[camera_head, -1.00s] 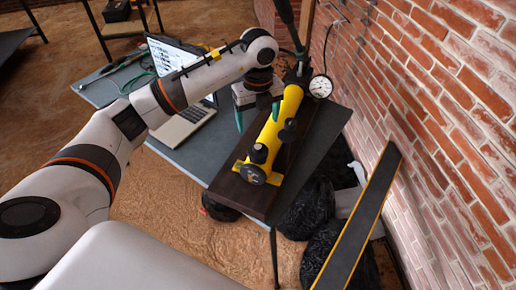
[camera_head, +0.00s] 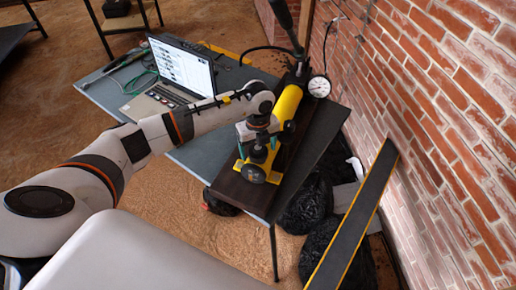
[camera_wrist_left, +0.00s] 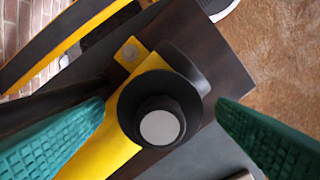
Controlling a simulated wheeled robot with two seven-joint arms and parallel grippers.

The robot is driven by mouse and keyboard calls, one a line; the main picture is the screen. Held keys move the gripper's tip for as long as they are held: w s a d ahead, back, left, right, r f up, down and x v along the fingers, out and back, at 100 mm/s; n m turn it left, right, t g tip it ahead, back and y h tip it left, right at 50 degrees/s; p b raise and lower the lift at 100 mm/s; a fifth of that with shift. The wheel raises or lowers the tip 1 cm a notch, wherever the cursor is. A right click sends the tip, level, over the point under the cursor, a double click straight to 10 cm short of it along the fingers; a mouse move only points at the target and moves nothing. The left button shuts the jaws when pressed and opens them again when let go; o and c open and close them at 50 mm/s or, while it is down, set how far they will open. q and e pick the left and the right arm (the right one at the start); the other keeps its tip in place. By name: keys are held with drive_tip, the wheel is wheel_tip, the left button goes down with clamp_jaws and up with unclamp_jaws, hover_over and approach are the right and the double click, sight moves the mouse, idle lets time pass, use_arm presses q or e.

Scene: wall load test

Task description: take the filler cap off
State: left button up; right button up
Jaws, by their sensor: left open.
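The yellow hand pump (camera_head: 287,103) lies on a dark wooden board on the table. Its black filler cap (camera_head: 259,154) stands up near the front end of the cylinder. In the left wrist view the cap (camera_wrist_left: 160,124) is a round black knob with a pale top. My left gripper (camera_head: 258,141) is right above the cap in the head view. In the wrist view its green fingers (camera_wrist_left: 161,108) are open, one on either side of the cap, with a gap on both sides. My right gripper is not in view.
A pressure gauge (camera_head: 319,86) stands behind the pump, near the brick wall (camera_head: 440,120). An open laptop (camera_head: 180,75) sits at the left of the grey table (camera_head: 205,157). Black bags (camera_head: 305,207) and a yellow-edged plank (camera_head: 356,220) are on the right.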

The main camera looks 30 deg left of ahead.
use_arm(q)
drive_tip(key=shift+c, duration=0.3)
drive_tip(key=c, duration=1)
